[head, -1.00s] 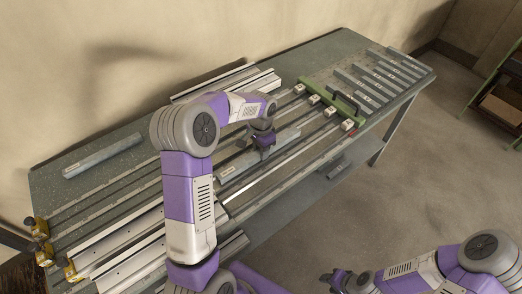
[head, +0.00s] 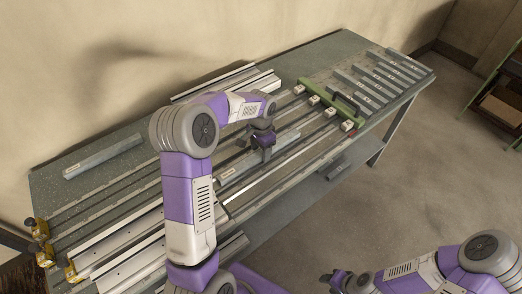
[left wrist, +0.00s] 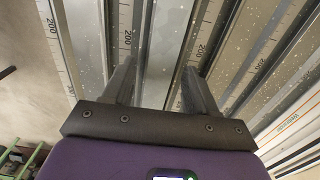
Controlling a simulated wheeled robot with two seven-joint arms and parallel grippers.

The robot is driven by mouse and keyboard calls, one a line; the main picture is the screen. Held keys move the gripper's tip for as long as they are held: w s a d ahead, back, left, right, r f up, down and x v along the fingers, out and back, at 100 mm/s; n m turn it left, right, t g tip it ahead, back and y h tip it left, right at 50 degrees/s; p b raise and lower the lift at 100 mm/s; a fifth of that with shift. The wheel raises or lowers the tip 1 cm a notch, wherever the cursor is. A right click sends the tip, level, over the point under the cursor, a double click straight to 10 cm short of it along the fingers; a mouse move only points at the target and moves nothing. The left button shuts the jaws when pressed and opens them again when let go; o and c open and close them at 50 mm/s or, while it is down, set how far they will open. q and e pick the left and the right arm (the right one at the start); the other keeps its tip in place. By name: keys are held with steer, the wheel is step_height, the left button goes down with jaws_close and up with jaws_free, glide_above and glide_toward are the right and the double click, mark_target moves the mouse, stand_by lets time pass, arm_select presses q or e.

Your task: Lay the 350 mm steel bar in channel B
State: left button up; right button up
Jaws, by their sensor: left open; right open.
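A grey steel bar (head: 232,173) with a pale label lies lengthwise along the bench channels, roughly in line with the third clamp block from the back. The block letters are too small to read, so I cannot tell which channel it is. My left gripper (head: 264,153) is over the bar's middle, fingers pointing down. In the left wrist view the left gripper (left wrist: 158,88) is open, with a grey bar surface (left wrist: 164,45) running between its fingers. Whether the fingers touch it is unclear. My right gripper (head: 337,279) is open and empty, away from the bench.
A green clamp frame (head: 332,98) with black handles crosses the channels at right. Several grey bars (head: 372,80) lie at the bench's right end. Another labelled bar (head: 103,156) lies at the back left. Yellow-ended stops (head: 42,257) stand at the left end. Rulers (left wrist: 127,40) run along the channels.

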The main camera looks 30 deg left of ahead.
mark_target(261, 153)
arm_select(q)
step_height(261, 153, up, 12)
steer(key=p, duration=0.2)
steer(key=shift+f, duration=0.2)
